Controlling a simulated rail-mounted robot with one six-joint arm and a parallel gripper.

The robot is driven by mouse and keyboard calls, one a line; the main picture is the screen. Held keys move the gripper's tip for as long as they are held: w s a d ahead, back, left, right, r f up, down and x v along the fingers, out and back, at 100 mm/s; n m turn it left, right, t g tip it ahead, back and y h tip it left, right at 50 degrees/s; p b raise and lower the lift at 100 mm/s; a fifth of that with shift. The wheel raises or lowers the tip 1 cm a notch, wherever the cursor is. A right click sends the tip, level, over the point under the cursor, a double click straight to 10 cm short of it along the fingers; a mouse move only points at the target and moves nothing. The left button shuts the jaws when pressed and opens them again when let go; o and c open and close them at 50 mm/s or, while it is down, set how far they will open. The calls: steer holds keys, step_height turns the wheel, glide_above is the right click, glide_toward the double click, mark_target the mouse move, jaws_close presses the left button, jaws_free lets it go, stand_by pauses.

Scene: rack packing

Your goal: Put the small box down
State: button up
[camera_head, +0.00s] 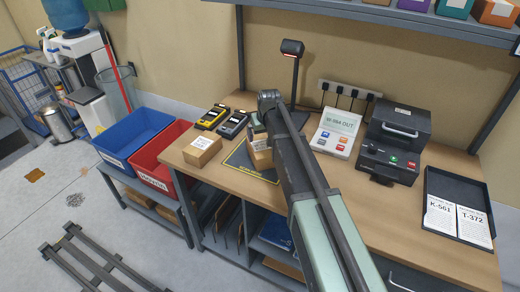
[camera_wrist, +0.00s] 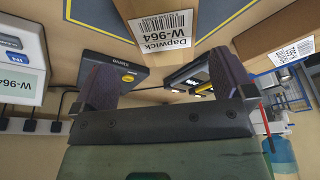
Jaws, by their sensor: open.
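The small cardboard box (camera_head: 261,159) rests on the dark yellow-edged mat (camera_head: 240,165) on the wooden bench, partly hidden by my arm in the head view. In the wrist view the box (camera_wrist: 158,12) shows a white label reading Dapwick W-964. My gripper (camera_wrist: 163,72) is open, with one dark finger towards each side of the box and nothing held. The box lies just past the fingertips, with a gap visible on both sides. In the head view the fingers are hard to make out behind the wrist.
A second labelled box (camera_head: 202,151) stands left of the mat. Two handheld devices (camera_head: 222,120) lie behind it. A W-964 OUT display (camera_head: 337,131), a label printer (camera_head: 393,140) and a black tray with cards (camera_head: 458,207) are to the right. Blue (camera_head: 130,137) and red bins stand left.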

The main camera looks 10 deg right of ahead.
mark_target(261, 145)
steer(key=b+x, duration=1)
steer(key=x, duration=0.1)
steer(key=shift+a, duration=0.15)
steer(key=shift+r, duration=0.2)
steer(key=shift+c, duration=0.3)
steer(key=c, duration=0.8)
steer(key=shift+o, duration=0.2)
step_height(261, 145, up, 20)
steer(key=p, duration=2)
